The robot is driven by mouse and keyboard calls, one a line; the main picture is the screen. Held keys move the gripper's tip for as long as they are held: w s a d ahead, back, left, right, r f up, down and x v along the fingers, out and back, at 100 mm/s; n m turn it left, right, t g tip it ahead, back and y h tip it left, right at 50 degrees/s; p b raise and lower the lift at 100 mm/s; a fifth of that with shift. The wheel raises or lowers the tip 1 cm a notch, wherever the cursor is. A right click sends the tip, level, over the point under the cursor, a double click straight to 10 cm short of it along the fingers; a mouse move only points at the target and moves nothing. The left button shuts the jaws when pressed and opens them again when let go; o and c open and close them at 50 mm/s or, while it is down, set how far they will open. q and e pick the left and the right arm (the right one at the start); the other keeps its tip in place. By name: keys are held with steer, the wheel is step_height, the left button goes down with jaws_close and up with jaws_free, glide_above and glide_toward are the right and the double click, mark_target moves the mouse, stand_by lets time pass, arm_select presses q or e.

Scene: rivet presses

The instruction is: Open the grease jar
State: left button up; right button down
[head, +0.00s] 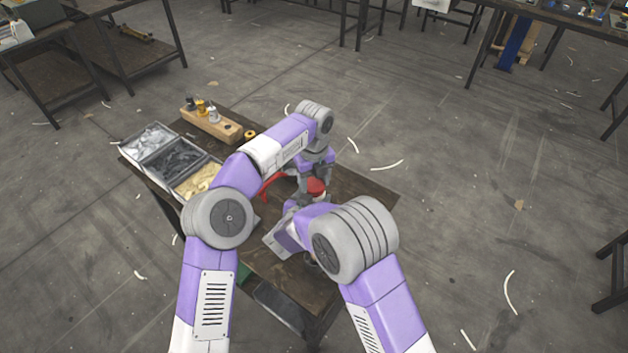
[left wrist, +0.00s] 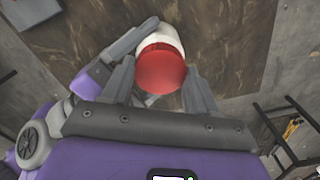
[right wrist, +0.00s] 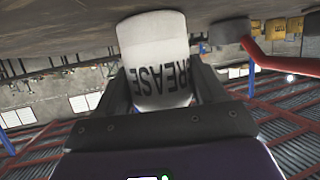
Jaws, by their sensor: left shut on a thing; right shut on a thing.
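The grease jar is white with dark GREASE lettering; its body (right wrist: 155,50) fills the middle of the right wrist view, with the lettering upside down there. Its red lid (head: 316,186) shows in the head view and from above in the left wrist view (left wrist: 161,72), against the white body. My left gripper (head: 317,176) comes down from above and is shut on the lid, one finger on each side. My right gripper (right wrist: 160,72) is shut on the jar body from the side. The lid's lower edge and any gap under it cannot be made out.
A tray (head: 148,164) with several compartments of loose parts stands at the workbench's left. A wooden block (head: 212,123) holding small bottles lies behind it. A red curved lever (head: 272,184) is close left of the jar.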

arm_select(q)
steer(key=o, duration=1.2)
steer(key=shift+c, duration=0.2)
steer(key=shift+r, duration=0.1)
step_height(320, 180, up, 4)
steer(key=shift+r, duration=0.1)
steer(key=shift+c, duration=0.2)
steer(key=shift+r+n, duration=0.5)
steer(key=shift+r, duration=1.3)
steer(key=shift+c, duration=0.2)
steer(key=shift+f, duration=3.9)
